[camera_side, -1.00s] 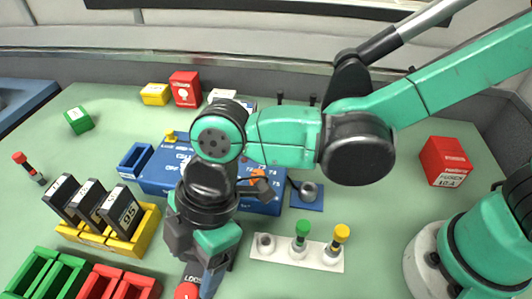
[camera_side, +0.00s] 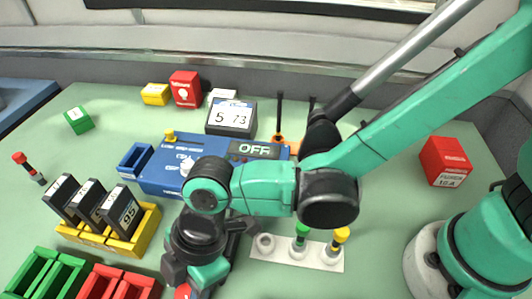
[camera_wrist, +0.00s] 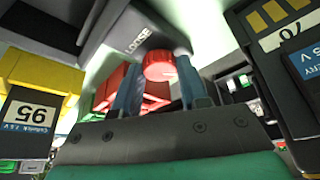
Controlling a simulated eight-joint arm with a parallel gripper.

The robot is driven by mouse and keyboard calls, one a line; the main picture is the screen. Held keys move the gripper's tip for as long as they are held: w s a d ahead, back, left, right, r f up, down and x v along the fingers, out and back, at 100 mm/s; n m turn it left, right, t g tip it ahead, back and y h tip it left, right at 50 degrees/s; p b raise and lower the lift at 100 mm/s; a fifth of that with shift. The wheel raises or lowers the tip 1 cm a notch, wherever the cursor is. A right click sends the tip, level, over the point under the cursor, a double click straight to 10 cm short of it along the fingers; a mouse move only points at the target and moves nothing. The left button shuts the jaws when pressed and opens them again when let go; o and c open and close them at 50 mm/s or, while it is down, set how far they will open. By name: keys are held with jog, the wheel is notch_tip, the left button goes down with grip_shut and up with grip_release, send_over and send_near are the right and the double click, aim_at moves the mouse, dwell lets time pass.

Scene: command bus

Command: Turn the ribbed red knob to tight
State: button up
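The ribbed red knob (camera_wrist: 159,65) shows in the wrist view on a dark grey part with the word "LOOSE" beside it. In the side view only a bit of its red (camera_side: 182,292) shows at the bottom edge, beside my gripper (camera_side: 197,272). In the wrist view the two bluish fingers of my gripper (camera_wrist: 160,75) stand apart, with the knob between or just beyond their tips. I cannot tell whether they touch it. The knob's lower part and the fingertips are hidden in the side view.
A yellow rack (camera_side: 148,236) with black cartridges stands to the left. Green (camera_side: 45,272) and red bins (camera_side: 105,284) lie in front of it. A blue panel (camera_side: 150,180) reading "OFF" is behind my arm. A white strip (camera_side: 271,256) with knobs stands to the right.

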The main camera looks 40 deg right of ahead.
grip_shut()
jog(key=shift+s+m+t, duration=0.1)
jog(key=shift+m+t, duration=0.35)
jog(key=shift+m, duration=0.75)
jog(key=shift+s+m+t, duration=0.1)
jog(key=shift+m+t, duration=0.35)
jog(key=shift+m, duration=0.75)
jog(key=o, duration=0.7)
grip_release()
jog(key=shift+v, duration=2.85)
